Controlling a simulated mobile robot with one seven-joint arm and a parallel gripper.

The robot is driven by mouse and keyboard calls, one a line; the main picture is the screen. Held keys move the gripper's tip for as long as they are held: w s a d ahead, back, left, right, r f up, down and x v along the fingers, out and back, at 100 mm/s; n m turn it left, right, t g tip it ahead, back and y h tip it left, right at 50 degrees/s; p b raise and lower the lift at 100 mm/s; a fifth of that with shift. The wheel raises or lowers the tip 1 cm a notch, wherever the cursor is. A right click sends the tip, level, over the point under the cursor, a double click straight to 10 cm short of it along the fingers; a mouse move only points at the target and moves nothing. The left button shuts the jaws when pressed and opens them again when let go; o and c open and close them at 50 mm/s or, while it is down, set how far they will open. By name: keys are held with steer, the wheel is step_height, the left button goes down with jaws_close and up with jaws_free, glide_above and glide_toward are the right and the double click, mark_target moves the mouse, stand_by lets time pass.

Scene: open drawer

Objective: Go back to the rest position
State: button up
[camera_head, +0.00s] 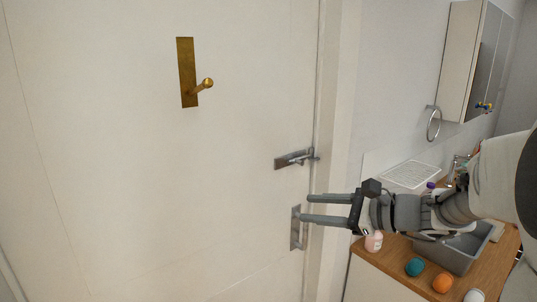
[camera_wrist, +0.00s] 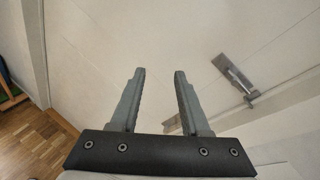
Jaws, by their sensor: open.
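My gripper (camera_head: 309,208) is open and empty in the head view, its two fingers pointing left in front of the white door (camera_head: 150,180). A lower metal door fitting (camera_head: 296,230) shows behind the fingertips; I cannot tell whether they touch it. In the wrist view my gripper (camera_wrist: 160,75) shows two parted fingers with only the pale door surface between them. A metal latch or handle (camera_wrist: 235,76) lies to the right of the fingers, apart from them. My arm reaches in from the right edge of the head view.
Below my arm, a wooden counter (camera_head: 395,272) holds a grey basin (camera_head: 448,256), a teal ball (camera_head: 414,267), an orange ball (camera_head: 442,282) and a pink bottle (camera_head: 374,241). Wooden floor (camera_wrist: 35,145) shows lower left.

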steer(key=s+a+f+n+g+h, duration=0.2)
steer(key=s+a+n+g, duration=0.1)
steer(key=s+n, duration=0.3)
steer(key=s+a+f+n+g+h, duration=0.1)
steer(key=s+a+n+g+h, duration=0.15)
steer(key=s, duration=0.45)
steer(key=s+d+f+n+t+h, duration=0.1)
steer(key=s+d+n+t+h, duration=0.1)
steer(key=s+d+n+h, duration=0.5)
steer(key=s+d+n, duration=0.1)
steer(key=s+n, duration=0.1)
steer(key=n, duration=0.2)
steer(key=shift+s+d, duration=0.2)
steer(key=shift+s, duration=0.1)
